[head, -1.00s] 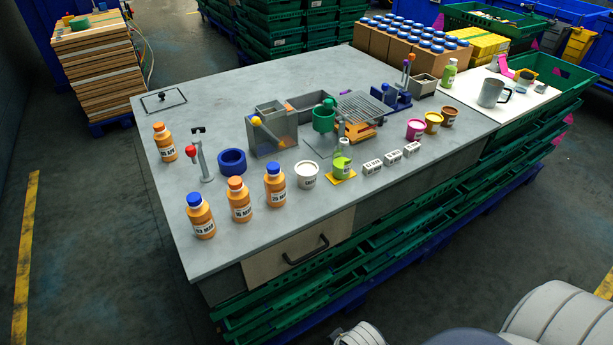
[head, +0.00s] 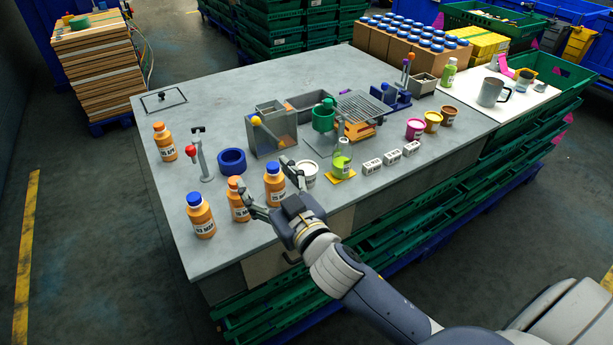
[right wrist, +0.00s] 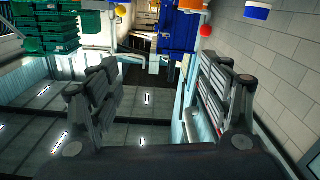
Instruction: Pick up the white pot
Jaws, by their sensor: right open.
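The white pot (head: 310,170) stands upright near the front edge of the grey table, right of a blue-capped orange bottle (head: 275,184). My right gripper (head: 264,176) is open and empty over the front of the table. In the head view, its right finger partly covers the pot, and its fingers spread across the front orange bottles. I cannot tell whether it touches any of them. In the right wrist view, the open right gripper (right wrist: 158,70) has nothing between its fingers. The pot is not clearly identifiable there. My left gripper is out of view.
Other orange bottles (head: 200,216) stand to the left, with a blue ring (head: 232,161) behind. A green bottle (head: 342,158) on a yellow pad is right of the pot, then white labelled blocks (head: 373,167).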

